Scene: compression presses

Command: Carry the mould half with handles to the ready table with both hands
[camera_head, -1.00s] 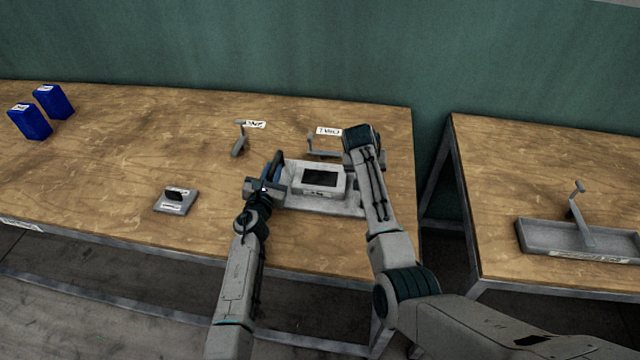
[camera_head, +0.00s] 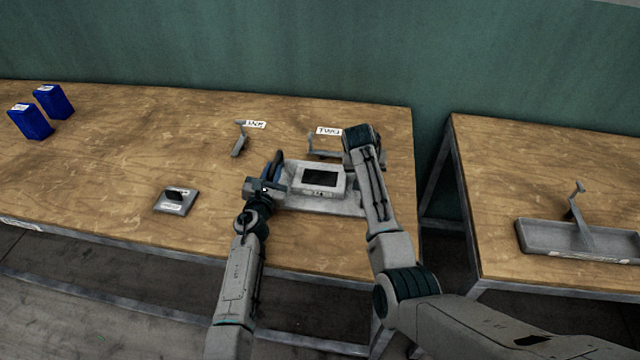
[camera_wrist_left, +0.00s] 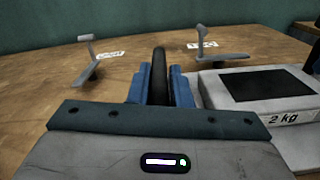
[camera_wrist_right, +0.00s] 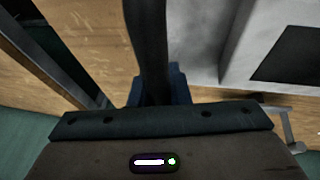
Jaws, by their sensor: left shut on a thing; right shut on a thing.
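The mould half (camera_head: 297,190) is a pale grey block on a wider plate, with a dark recess on top and an upright black handle at either end. It is on or just above the wooden table; I cannot tell which. A "2 kg" mark shows on its front in the left wrist view (camera_wrist_left: 284,118). My left gripper (camera_head: 272,173) is shut on its left handle (camera_wrist_left: 159,72). My right gripper (camera_wrist_right: 157,85) is shut on its right handle (camera_wrist_right: 147,40). In the head view my right arm covers the right handle and fingers.
Two grey lever-like pieces stand behind the mould half, by white labels: one left (camera_head: 239,141), one right (camera_head: 322,152). A small grey plate with a dark grip (camera_head: 176,201) lies left. Blue boxes (camera_head: 30,121) stand far left. Past a gap, a second table (camera_head: 510,180) holds a grey tray (camera_head: 535,238).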

